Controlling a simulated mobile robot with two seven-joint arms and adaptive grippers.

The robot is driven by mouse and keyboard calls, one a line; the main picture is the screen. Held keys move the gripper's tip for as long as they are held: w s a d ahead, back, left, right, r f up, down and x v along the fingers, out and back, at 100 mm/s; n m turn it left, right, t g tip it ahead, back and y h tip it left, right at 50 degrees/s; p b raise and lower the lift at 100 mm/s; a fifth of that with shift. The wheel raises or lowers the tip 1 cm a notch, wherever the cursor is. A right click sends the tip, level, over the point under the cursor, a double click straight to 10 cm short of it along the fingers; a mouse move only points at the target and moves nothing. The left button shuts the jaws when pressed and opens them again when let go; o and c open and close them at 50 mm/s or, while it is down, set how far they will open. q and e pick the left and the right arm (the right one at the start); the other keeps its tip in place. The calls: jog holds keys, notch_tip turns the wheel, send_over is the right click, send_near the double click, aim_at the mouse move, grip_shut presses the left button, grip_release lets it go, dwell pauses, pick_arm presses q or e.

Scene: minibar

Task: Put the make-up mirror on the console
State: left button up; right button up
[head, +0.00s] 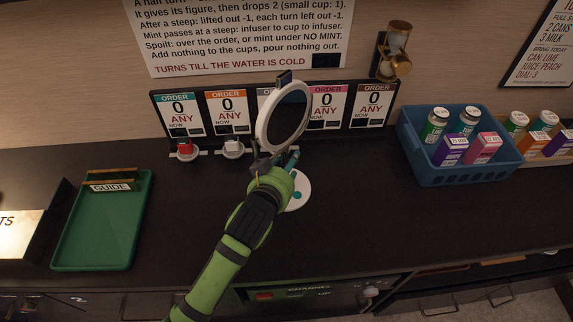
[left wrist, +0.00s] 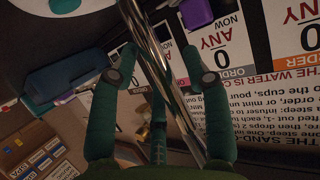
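The make-up mirror (head: 285,118) is round with a white rim and stands upright in front of the order board, in the middle of the head view. My left gripper (head: 272,168) is at its lower side and hides most of its stem. In the left wrist view a shiny metal stem (left wrist: 150,50) runs between the spread fingers of the left gripper (left wrist: 160,80), with gaps on both sides. A white disc (head: 297,203) shows on the counter beside the gripper; its link to the mirror is hidden. My right gripper is not in view.
The dark counter (head: 350,225) is clear right of the disc. A green tray (head: 100,235) with a GUIDE sign lies left; a blue basket (head: 465,175) of cans and cartons stands right. Small red (head: 185,147) and white items sit below the order cards. A panel (head: 320,291) marked CHANNEL is in front.

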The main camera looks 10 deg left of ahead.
pick_arm(q)
jog(key=shift+r, duration=0.2)
jog(key=v, duration=1.2)
